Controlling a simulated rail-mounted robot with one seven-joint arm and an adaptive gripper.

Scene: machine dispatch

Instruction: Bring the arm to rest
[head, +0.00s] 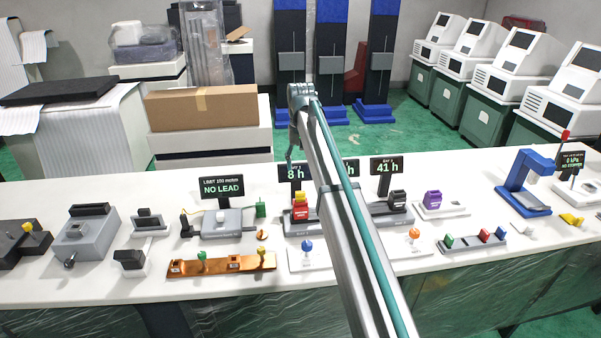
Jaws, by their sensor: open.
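My arm reaches from the bottom edge up over the white bench, with its end bent down near the picture's middle. My gripper (290,161) hangs there, small and partly hidden by my own arm link. It looks open, and I see nothing held in it. It appears in front of or above the "8 h" sign (294,173). A red block with a yellow top (300,208) stands in a grey holder below it in the picture. The gap between the gripper and these things cannot be told.
The bench (110,285) carries a "NO LEAD" sign (221,188), a "41 h" sign (387,166), a purple block (432,200), an orange-brown rack (222,265) and a blue press (526,184). A cardboard box (203,107) and tall blue-black columns stand behind. My arm hides part of the bench's middle.

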